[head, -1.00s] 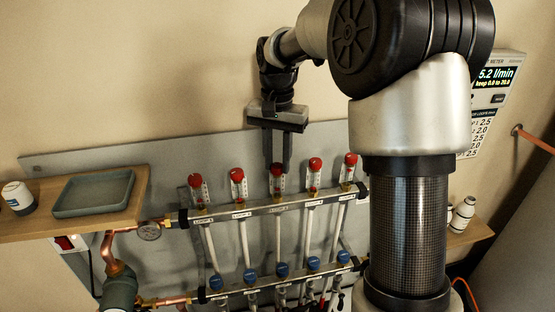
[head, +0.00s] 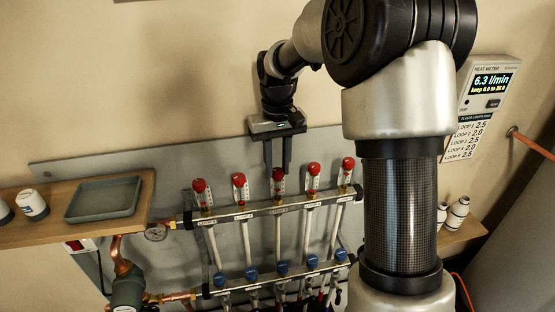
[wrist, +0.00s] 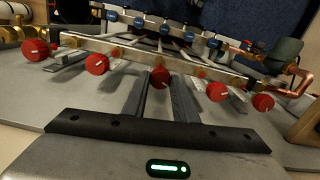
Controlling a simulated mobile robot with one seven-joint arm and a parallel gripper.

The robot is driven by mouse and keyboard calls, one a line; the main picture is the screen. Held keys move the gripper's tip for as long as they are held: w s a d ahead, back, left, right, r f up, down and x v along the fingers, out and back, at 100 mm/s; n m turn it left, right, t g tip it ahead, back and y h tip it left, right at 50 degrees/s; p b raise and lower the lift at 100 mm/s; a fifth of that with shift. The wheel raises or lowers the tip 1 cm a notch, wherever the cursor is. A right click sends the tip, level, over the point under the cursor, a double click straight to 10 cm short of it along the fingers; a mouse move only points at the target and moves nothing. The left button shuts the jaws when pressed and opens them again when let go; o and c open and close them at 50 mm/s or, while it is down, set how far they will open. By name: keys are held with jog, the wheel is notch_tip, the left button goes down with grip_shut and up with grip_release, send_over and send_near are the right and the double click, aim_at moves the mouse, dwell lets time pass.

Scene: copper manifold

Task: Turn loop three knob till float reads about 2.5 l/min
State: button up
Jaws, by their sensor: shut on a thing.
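The copper manifold's upper bar (head: 270,208) carries a row of several red knobs with clear flow gauges beneath them. The middle one, the loop three knob (head: 278,174), sits between my gripper's fingertips (head: 278,166). My gripper comes from above and is shut on this knob. In the wrist view the red knob (wrist: 160,77) shows between the ends of the two fingers (wrist: 163,88). The loop three gauge (head: 278,187) is too small for me to read its float. The heat meter (head: 487,86) on the wall shows 6.3 l/min.
Neighbouring red knobs (head: 239,179) (head: 313,169) stand close on both sides. Blue knobs (head: 282,267) line the lower bar. A wooden shelf (head: 30,235) at left holds a grey tray (head: 72,213) and a white pot (head: 32,205). The wall above the manifold is clear.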

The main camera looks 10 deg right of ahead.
aim_at(277, 170)
jog(key=shift+n+p, duration=0.5)
jog(key=shift+n, duration=0.6)
jog(key=o, duration=1)
jog(key=shift+o, duration=0.2)
notch_tip(277, 170, up, 17)
jog(key=p, duration=0.2)
jog(key=shift+r, duration=0.2)
